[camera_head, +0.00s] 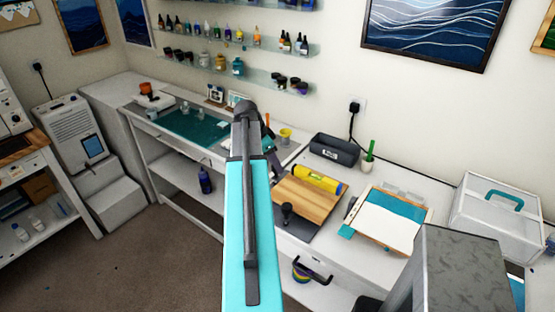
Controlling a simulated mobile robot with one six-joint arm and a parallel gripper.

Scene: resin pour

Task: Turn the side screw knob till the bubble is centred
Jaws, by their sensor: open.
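A yellow spirit level (326,182) lies across the back of a wooden board (306,200). A pale vial shows on the level, but its bubble is too small to make out. The board rests on a dark grey base plate (310,228). A black screw knob (287,212) stands at the plate's left side, near its front. My teal arm rises through the middle of the picture, just left of the knob. My gripper's fingers do not show; the far end of the arm is largely hidden behind the nearer link.
A teal mat (190,128) lies at the back left.

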